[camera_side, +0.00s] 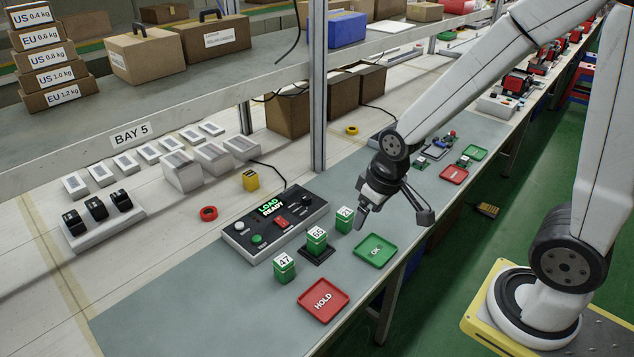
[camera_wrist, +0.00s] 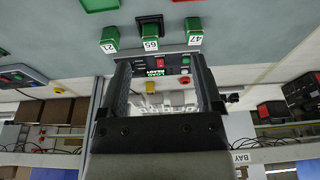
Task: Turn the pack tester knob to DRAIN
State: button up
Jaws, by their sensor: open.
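The pack tester (camera_side: 270,243) is a dark panel with a light front on the bench, its display reading LOAD READY. It carries a green button (camera_side: 257,240), a red switch (camera_side: 281,221) and a dark knob-like control (camera_side: 307,203) at its right end; the setting is too small to read. The wrist view shows the tester (camera_wrist: 142,67) upside down, partly behind the fingers. My gripper (camera_side: 394,211) is open and empty, above the mat to the right of the tester, apart from it. Its fingers frame the tester in the wrist view (camera_wrist: 164,80).
Green packs 47 (camera_side: 284,272), 65 (camera_side: 316,244) and a third (camera_side: 344,224) stand before the tester, 65 on a black base. Red HOLD tray (camera_side: 323,301) and green OK tray (camera_side: 375,251) lie near the front edge. A shelf post (camera_side: 318,110) rises behind.

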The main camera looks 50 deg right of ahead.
jog(key=w+d+f+n, duration=0.1)
jog(key=w+d, duration=0.2)
jog(key=w, duration=0.6)
jog(key=n+t+y, duration=0.2)
jog(key=n, duration=0.1)
send_near(307, 196)
jog(key=f, duration=0.1)
jog(key=shift+w+a+f, duration=0.1)
jog(key=shift+w+a, duration=0.15)
jog(key=shift+w, duration=0.2)
jog(key=shift+w+f, duration=0.1)
jog(key=shift+f, duration=0.05)
jog(key=shift+g, duration=0.3)
jog(key=shift+x, duration=3.7)
jog(key=shift+d, duration=0.1)
grip_shut()
